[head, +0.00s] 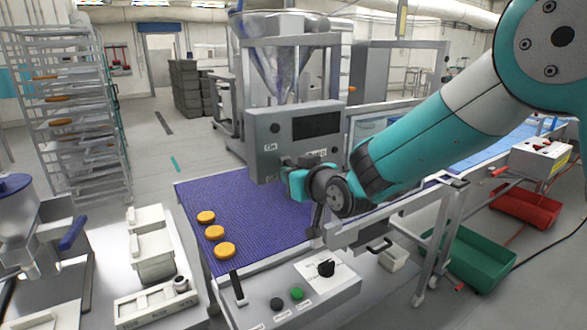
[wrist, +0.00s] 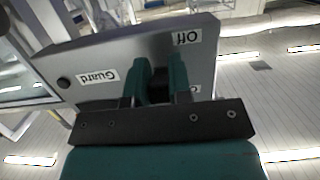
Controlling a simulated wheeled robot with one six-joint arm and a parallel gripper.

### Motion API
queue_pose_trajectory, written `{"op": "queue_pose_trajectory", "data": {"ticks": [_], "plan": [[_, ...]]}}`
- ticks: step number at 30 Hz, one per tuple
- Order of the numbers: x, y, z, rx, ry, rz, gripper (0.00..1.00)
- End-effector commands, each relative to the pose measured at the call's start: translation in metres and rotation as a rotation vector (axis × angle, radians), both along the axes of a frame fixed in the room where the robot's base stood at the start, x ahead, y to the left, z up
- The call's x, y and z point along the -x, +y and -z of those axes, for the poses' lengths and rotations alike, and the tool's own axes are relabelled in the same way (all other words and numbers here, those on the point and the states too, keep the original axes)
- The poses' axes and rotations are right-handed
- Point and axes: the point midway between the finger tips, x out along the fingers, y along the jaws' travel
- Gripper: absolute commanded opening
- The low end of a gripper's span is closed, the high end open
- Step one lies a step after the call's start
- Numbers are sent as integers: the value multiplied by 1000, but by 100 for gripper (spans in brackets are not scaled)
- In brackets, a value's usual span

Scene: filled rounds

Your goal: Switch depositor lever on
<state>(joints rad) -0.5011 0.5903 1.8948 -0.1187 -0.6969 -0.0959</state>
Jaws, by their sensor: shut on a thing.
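The grey depositor control box (head: 297,135) hangs above the purple belt in the head view, with a dark screen and an "On" label on its front. My gripper (head: 290,165) is at the front of this box, below and right of that label. In the wrist view, my gripper (wrist: 163,65) is shut on the dark depositor lever (wrist: 159,78), which shows between its teal fingers. An "Off" label (wrist: 182,37) and a "Guard" label (wrist: 98,78) appear upside down there. Another label is partly covered by my gripper. The lever's exact setting is hard to tell.
The purple belt (head: 235,195) carries several orange-brown rounds (head: 214,232) at its left edge. A steel hopper (head: 285,55) stands behind the box. A front panel (head: 300,285) has a black knob and buttons. Green (head: 480,258) and red (head: 525,207) crates sit at the right. A rack (head: 70,110) stands left.

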Motion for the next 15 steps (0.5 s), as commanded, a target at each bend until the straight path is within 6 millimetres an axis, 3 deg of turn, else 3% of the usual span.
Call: {"op": "queue_pose_trajectory", "data": {"ticks": [1,15], "plan": [[0,0,-10,21,31,1,0],[3,-2,-30,267,397,0,0]]}}
